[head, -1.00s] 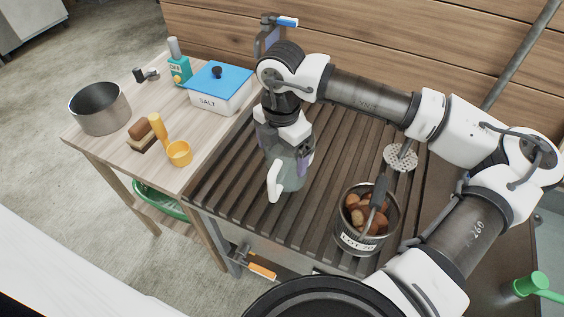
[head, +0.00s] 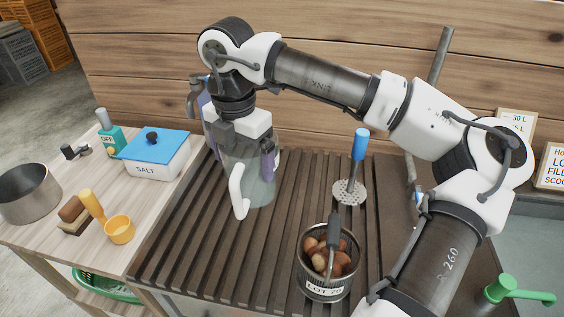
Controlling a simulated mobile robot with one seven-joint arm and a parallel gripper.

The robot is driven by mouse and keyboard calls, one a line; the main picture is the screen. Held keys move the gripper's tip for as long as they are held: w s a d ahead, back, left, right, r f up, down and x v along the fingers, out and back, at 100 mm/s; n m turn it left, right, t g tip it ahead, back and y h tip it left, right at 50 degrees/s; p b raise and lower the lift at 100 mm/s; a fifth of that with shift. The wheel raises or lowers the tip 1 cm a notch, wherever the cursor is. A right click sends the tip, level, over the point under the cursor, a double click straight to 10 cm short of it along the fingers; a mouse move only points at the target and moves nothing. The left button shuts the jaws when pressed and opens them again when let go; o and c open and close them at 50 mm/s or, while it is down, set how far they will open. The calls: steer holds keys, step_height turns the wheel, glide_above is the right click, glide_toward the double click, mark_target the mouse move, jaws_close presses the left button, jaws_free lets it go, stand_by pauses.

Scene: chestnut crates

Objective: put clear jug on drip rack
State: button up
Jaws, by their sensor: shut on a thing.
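The clear jug (head: 262,185) with a white handle stands upright at the left part of the slatted drip rack (head: 185,235) in the head view. Its base appears to be on or just above the slats; I cannot tell for sure whether it touches. My gripper (head: 243,150) points down over the jug from above and is shut on it. The gripper's body hides the jug's top rim.
On the rack are a metal bin (head: 325,285) of chestnuts and a blue-handled skimmer (head: 352,180). The side table at left holds a salt box (head: 155,160), a pot (head: 28,195) and a yellow scoop (head: 120,230). Front-left slats are clear.

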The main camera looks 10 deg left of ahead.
steer(key=w+d+r, duration=0.3)
steer(key=d+r, duration=0.1)
steer(key=r, duration=0.2)
step_height(320, 180, down, 20)
steer(key=p, duration=0.2)
steer(key=shift+d+r+p, duration=0.2)
steer(key=shift+p, duration=0.15)
steer(key=shift+f+b, duration=0.2)
steer(key=shift+b, duration=0.1)
steer(key=o, duration=1)
steer(key=shift+r, duration=0.1)
